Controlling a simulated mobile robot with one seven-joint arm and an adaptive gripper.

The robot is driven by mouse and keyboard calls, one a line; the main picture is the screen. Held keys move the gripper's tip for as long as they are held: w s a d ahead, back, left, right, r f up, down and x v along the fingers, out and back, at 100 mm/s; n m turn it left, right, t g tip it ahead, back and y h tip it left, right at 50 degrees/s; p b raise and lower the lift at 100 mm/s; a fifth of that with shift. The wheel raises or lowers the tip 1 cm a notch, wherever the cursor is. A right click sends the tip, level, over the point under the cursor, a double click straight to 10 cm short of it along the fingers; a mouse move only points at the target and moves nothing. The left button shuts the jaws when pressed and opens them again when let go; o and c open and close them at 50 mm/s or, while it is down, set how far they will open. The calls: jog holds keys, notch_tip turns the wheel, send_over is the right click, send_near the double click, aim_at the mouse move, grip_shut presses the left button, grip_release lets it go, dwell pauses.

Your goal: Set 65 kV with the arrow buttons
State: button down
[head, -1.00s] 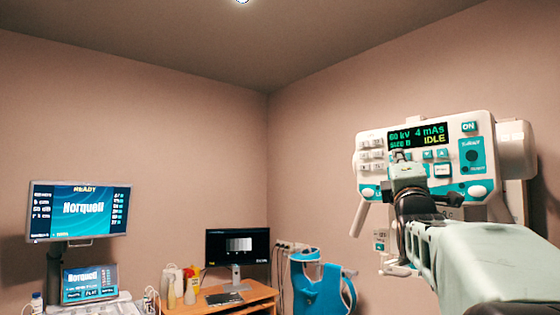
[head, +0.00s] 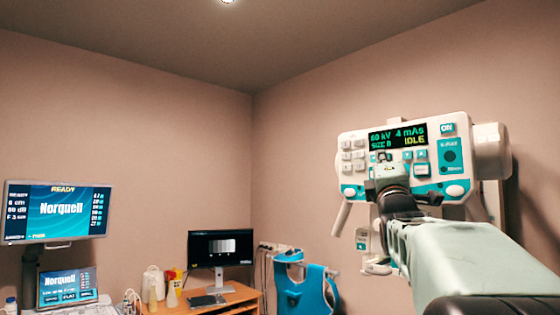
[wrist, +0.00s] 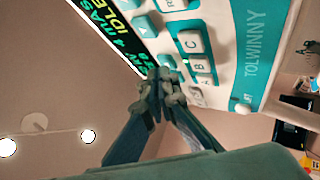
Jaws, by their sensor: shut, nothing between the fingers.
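The control panel (head: 352,128) is a white and teal box on the wall side. Its display (head: 397,136) reads 60 kV, 4 mAs, SIZE B and IDLE in the head view. In the wrist view the panel (wrist: 222,50) appears turned on its side, with the display (wrist: 118,32) at upper left and pale buttons (wrist: 190,40) in rows. My gripper (head: 386,170) is shut and empty in front of the panel, below the display. In the wrist view its fingertips (wrist: 165,84) overlap the display and button edge. The arrow buttons are partly hidden behind them; contact cannot be told.
An ON button (head: 447,128) and a teal X-ray block (head: 451,157) sit at the panel's right. A desk (head: 215,298) with a monitor (head: 220,246), a blue apron (head: 300,290) and a Norquell screen (head: 60,210) stand to the left.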

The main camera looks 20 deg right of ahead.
jog(key=shift+w+d, duration=0.1)
jog(key=shift+d, duration=0.2)
jog(key=shift+a, duration=0.1)
dwell(0.4)
jog(key=shift+s+a+b, duration=0.3)
jog(key=shift+a+b, duration=0.35)
jog(key=shift+b, duration=0.25)
jog(key=a+b, duration=0.1)
jog(key=s+a+b, duration=0.1)
jog(key=a, duration=0.1)
jog(key=s+a+b, duration=0.1)
jog(key=shift+a, duration=0.35)
